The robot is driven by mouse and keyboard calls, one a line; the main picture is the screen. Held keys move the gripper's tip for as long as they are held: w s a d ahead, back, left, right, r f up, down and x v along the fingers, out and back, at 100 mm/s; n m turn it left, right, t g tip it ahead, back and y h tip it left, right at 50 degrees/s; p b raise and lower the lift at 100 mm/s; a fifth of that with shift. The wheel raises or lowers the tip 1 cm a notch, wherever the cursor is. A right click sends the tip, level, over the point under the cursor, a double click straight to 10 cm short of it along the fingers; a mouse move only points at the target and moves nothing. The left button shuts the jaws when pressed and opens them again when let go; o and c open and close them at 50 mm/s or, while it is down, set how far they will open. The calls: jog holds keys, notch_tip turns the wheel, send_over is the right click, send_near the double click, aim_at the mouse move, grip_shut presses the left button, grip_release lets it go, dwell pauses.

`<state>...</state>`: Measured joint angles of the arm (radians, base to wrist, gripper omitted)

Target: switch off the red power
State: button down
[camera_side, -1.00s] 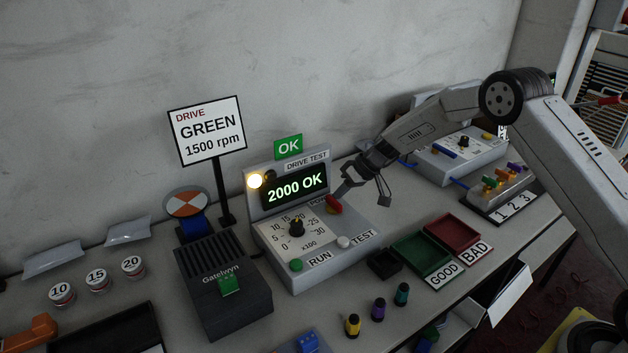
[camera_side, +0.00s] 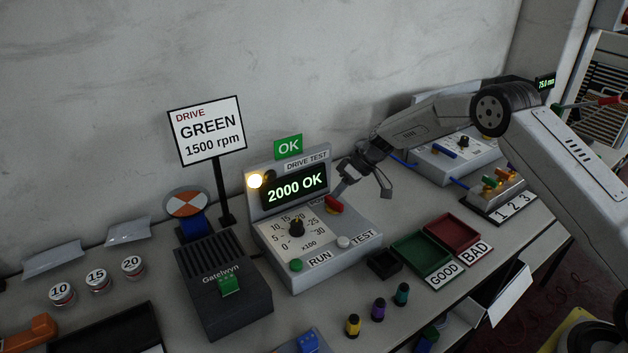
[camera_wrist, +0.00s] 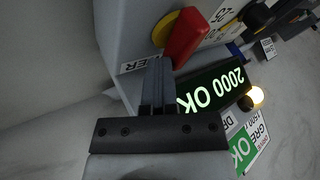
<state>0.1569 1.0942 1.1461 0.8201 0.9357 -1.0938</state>
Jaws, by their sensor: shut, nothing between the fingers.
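The red power switch (camera_side: 334,204) sits on the right side of the grey drive test panel (camera_side: 357,228). In the wrist view the red handle (camera_wrist: 187,36) stands over a yellow round base (camera_wrist: 163,30), partly covering a label. My gripper (camera_side: 341,190) is shut and empty, just behind and above the red handle in the side view. In the wrist view the fingertips (camera_wrist: 158,66) are close beside the handle's lower end; I cannot tell whether they touch. The display (camera_side: 297,187) reads 2000 OK, and a lamp (camera_side: 256,181) beside it glows.
A dial (camera_side: 296,227), a green RUN button (camera_side: 296,265) and a white TEST button (camera_side: 343,242) are on the same panel. Green (camera_side: 420,250) and red (camera_side: 452,233) trays stand to its right. A sign (camera_side: 206,130) stands behind left.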

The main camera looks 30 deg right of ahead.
jog(key=shift+w+a+n+g, duration=0.15)
jog(key=shift+n+g, duration=0.25)
jog(key=shift+n, duration=0.3)
jog(key=shift+w+a+n+g, duration=0.15)
jog(key=shift+n+g, duration=0.25)
jog(key=shift+n, duration=0.3)
jog(key=shift+w+a, duration=0.2)
jog(key=shift+a, duration=0.1)
dwell(1.0)
jog(key=shift+s+d, duration=0.2)
jog(key=shift+s, duration=0.4)
jog(key=shift+s+f, duration=0.1)
jog(key=shift+s, duration=0.1)
jog(key=shift+s+f, duration=0.1)
